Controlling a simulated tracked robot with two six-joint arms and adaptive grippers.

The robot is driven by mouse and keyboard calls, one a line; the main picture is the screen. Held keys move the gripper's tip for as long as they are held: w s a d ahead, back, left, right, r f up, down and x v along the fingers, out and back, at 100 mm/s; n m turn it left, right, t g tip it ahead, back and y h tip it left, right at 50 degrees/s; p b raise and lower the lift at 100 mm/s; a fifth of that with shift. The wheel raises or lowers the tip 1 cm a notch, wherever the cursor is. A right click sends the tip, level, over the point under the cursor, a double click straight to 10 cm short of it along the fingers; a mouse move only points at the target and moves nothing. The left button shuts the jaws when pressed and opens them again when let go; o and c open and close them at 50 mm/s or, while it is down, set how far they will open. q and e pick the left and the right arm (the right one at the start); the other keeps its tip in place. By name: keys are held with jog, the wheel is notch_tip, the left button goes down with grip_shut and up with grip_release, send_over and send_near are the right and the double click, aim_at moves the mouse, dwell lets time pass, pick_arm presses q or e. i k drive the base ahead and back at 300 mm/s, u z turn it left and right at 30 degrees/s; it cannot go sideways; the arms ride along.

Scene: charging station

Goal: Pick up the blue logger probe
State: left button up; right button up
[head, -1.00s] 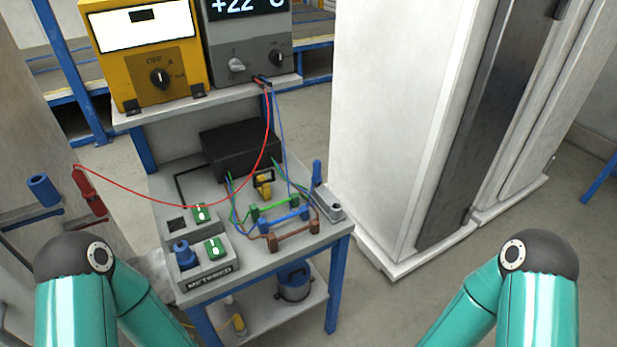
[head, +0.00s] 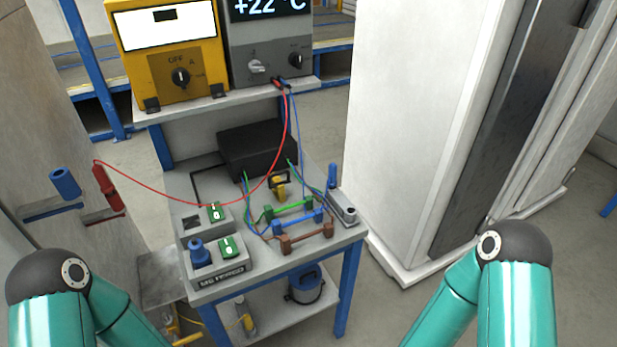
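A slim blue probe (head: 332,176) stands upright at the right edge of the bench, by a small grey metal holder (head: 345,208). A thin blue lead (head: 301,135) hangs from the grey +22 °C meter (head: 270,45) towards that side; I cannot make out where it joins the probe. A red probe (head: 108,188) on a red lead sits at the left panel. A blue cylinder (head: 65,183) is beside it. Neither of my grippers is in view. Only my teal arm links show, at the bottom left and bottom right, well short of the bench.
The bench (head: 282,268) carries a black box (head: 255,150), green, blue and brown clamp bars, and a METERED switch box (head: 217,270). A yellow meter (head: 180,75) is on the upper shelf. A tall white cabinet (head: 410,120) stands close right. Floor shows between bench and my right arm.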

aim_at(333, 168)
jog(key=z, duration=0.4)
jog(key=i, duration=0.2)
jog(key=u, duration=2.75)
jog(key=k, duration=1.65)
jog(key=z, duration=1)
jog(key=i, duration=1)
jog(key=z, duration=0.25)
